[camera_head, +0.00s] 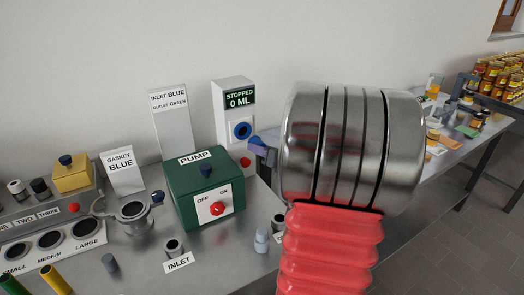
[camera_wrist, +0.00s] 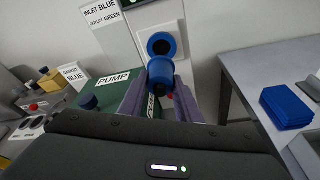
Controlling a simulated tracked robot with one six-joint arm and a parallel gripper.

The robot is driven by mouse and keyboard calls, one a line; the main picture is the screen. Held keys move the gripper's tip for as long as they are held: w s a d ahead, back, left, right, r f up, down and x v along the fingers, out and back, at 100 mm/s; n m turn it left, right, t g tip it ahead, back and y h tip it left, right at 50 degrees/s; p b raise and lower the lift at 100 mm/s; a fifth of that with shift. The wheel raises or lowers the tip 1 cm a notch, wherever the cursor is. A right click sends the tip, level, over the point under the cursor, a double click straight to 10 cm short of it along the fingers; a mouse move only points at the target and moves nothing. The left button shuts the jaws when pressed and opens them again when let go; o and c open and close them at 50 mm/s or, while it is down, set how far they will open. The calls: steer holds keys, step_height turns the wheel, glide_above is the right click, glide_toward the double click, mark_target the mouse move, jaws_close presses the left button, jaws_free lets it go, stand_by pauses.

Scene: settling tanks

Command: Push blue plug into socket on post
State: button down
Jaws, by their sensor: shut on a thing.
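The white post (camera_head: 232,99) stands behind the green pump box, with a display reading STOPPED 0 ML and a blue ring socket (camera_head: 241,130) on its front. In the wrist view the socket (camera_wrist: 161,43) is a blue ring with a dark hole. My gripper (camera_wrist: 163,88) is shut on the blue plug (camera_wrist: 160,69), which lies between the fingers just below the socket in the picture. I cannot tell whether plug and socket touch. In the head view my gripper (camera_head: 261,150) is close to the post's right side, mostly hidden by my arm.
The green pump box (camera_head: 203,190) with a red switch stands left of my gripper. A sign (camera_head: 170,122) reads INLET BLUE, OUTLET GREEN. A metal clamp ring (camera_head: 134,214) and INLET fitting (camera_head: 174,249) are in front.

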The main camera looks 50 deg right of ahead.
steer(key=shift+w+d, duration=0.25)
steer(key=shift+w, duration=0.55)
steer(key=shift+w+d, duration=0.25)
steer(key=shift+w, duration=0.6)
steer(key=shift+w+d, duration=0.25)
steer(key=shift+w, duration=0.55)
steer(key=shift+r, duration=0.1)
steer(key=shift+w+d, duration=0.15)
steer(key=shift+w, duration=0.4)
steer(key=shift+w+d, duration=0.15)
steer(key=shift+w, duration=0.35)
steer(key=c, duration=1.2)
jaws_free()
glide_toward(253, 141)
steer(key=shift+d+f, duration=0.3)
steer(key=shift+d, duration=0.5)
